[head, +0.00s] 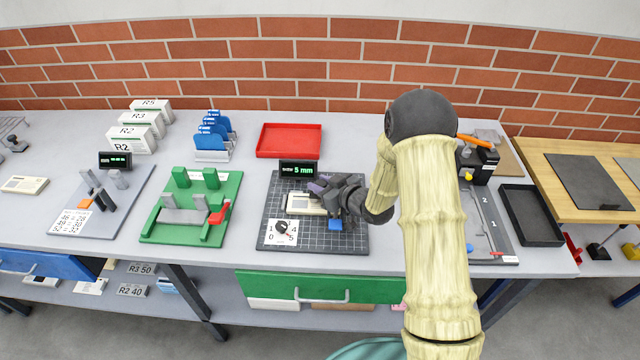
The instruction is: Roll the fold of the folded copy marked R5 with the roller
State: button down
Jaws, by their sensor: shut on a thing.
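A cream folded copy (300,206) lies on the dark gridded mat (268,213) in the middle of the bench. No R5 mark can be read on it from here, and its right part is hidden by my gripper. My gripper (322,189) is low over the mat, at the copy's right end. It is shut on a purple-grey thing (315,187) that is mostly hidden. This may be the roller, but its shape is not clear. Whether it touches the copy cannot be told.
A display (298,169) reading 5 mm stands behind the mat. A green fixture (190,208) stands left, a red tray (289,140) behind and a black tray (531,214) right. White R-marked boxes (128,131) stand back left.

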jog(key=shift+d+f, duration=0.1)
jog(key=shift+d, duration=0.75)
notch_tip(320, 180, up, 7)
jog(key=p, duration=0.4)
dwell(0.7)
jog(key=shift+f, duration=0.1)
notch_tip(320, 180, down, 6)
jog(key=b, duration=0.5)
jog(key=shift+f+b, duration=0.55)
jog(key=shift+b, duration=0.1)
dwell(0.8)
jog(key=shift+a, duration=0.1)
